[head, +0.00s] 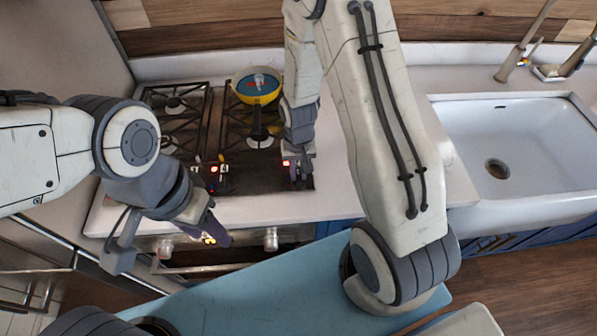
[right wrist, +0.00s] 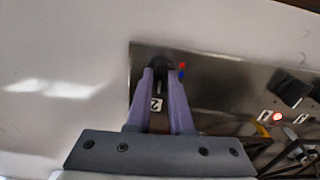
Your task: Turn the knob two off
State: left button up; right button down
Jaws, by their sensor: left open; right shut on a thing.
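In the right wrist view, the dark knob (right wrist: 160,68) sits on the metal cooktop, above a small label reading 2 (right wrist: 156,104). My right gripper (right wrist: 160,75) has its purple fingers closed on both sides of this knob. A red and a blue mark (right wrist: 182,69) lie beside it. In the head view, my right gripper (head: 297,178) points down at the cooktop's right front corner and hides the knob. My left gripper (head: 168,249) is open and empty in front of the cooktop.
Another dark knob (right wrist: 292,90) stands farther right in the wrist view, near a lit red light (right wrist: 277,117). The counter (head: 440,180) is clear. A white sink (head: 520,150) is right.

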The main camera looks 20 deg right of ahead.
aim_at(299, 175)
jog(key=shift+w+m, duration=0.1)
jog(key=shift+m, duration=0.2)
jog(key=c, duration=0.8)
grip_release()
jog(key=shift+r, duration=0.1)
notch_tip(299, 175, up, 10)
jog(key=b, duration=0.1)
jog(key=shift+r+b, duration=0.2)
jog(key=shift+b, duration=0.15)
